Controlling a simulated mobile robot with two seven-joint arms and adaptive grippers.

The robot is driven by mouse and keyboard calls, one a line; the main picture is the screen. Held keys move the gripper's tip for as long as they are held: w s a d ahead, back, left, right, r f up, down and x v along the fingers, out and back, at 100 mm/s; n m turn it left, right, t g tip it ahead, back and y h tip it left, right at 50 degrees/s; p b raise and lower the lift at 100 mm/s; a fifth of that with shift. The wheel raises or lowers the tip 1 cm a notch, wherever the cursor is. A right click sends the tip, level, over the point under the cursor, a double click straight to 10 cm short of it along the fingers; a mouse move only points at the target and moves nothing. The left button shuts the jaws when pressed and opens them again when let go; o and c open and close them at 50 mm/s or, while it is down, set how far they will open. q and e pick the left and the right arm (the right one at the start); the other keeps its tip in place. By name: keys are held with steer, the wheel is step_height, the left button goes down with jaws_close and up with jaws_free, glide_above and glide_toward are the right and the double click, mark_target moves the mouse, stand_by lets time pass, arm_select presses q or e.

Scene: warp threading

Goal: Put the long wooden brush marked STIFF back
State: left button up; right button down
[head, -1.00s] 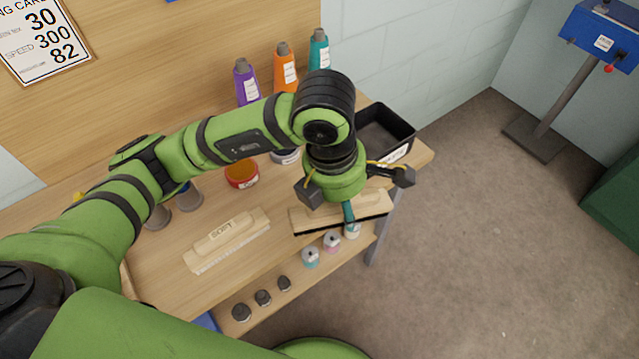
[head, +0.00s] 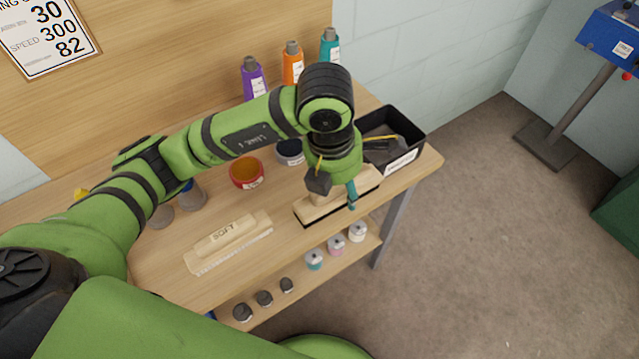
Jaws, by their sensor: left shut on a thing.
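My left gripper (head: 352,198) points down over the right part of the bench, shut on a long wooden brush (head: 316,210) with dark bristles. The brush slants from lower left to upper right, close to the bench's front edge. The gripper hides its middle and any marking, and I cannot tell whether its bristles touch the bench. A second wooden brush (head: 228,236), marked SOFT and with pale bristles, lies on the bench to the left. My right gripper is out of view.
A black labelled tray (head: 414,132) stands at the bench's right end, just beyond the gripper. Purple (head: 253,82), orange (head: 292,66) and teal (head: 329,48) bottles line the back. A red pot (head: 246,174) stands mid-bench. Small jars (head: 336,246) stand on the lower shelf.

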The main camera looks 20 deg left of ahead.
arm_select(q)
steer(key=w+a+f, duration=0.3)
steer(key=w+a, duration=0.1)
steer(key=shift+a+f+p, duration=0.35)
steer(key=shift+a+p, duration=0.05)
steer(key=shift+f+p, duration=0.35)
steer(key=shift+f, duration=1.45)
steer(key=o, duration=1.2)
steer(key=shift+f, duration=0.2)
steer(key=r, duration=0.2)
steer(key=r+b, duration=0.1)
steer(key=r, duration=0.1)
steer(key=s+r, duration=0.1)
steer(key=r, duration=0.1)
steer(key=shift+a+r+b, duration=0.1)
steer(key=shift+a+b, duration=0.25)
steer(key=shift+a, duration=0.05)
steer(key=shift+s+r, duration=0.1)
steer(key=shift+r, duration=0.3)
